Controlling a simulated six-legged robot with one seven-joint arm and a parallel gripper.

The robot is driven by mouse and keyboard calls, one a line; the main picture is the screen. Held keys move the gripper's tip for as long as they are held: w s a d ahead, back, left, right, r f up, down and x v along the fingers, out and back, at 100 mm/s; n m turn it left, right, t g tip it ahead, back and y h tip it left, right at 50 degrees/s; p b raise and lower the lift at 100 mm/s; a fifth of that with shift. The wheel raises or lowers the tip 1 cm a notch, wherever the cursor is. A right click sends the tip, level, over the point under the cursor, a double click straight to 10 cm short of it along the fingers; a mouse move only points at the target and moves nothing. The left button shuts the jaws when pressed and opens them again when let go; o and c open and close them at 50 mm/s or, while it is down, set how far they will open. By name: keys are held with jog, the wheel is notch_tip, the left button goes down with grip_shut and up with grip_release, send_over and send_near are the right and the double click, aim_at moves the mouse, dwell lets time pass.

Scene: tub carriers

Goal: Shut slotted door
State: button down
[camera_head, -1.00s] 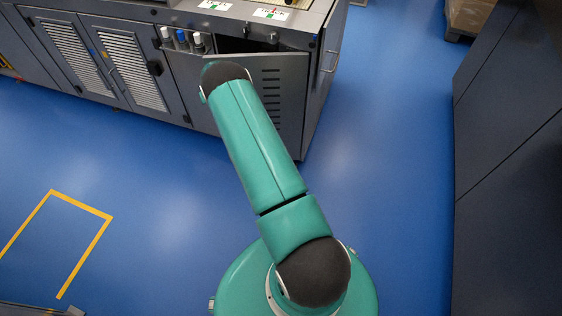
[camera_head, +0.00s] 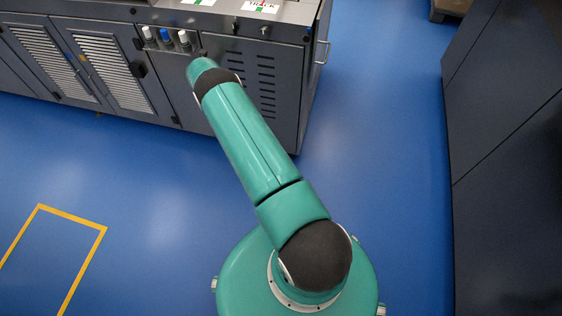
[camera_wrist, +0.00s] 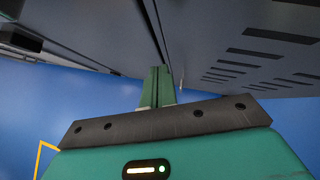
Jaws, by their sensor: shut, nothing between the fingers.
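The slotted door (camera_head: 286,112) is a dark grey panel with columns of short slots at the right end of the grey cabinet's front. It looks flush or nearly flush with the front; my arm covers its left part. In the wrist view the slotted door (camera_wrist: 208,50) fills the upper right, with a narrow dark seam along its left edge. My gripper (camera_wrist: 158,88) is shut and empty, its green fingertips at the lower end of that seam, close to the door's edge. I cannot tell whether they touch. The head view hides the fingers behind my arm.
Two louvred doors (camera_head: 100,62) stand left of the slotted door. A tall dark cabinet (camera_head: 505,120) bounds the right side. The blue floor (camera_head: 385,150) between is clear.

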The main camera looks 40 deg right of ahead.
dwell(0.6)
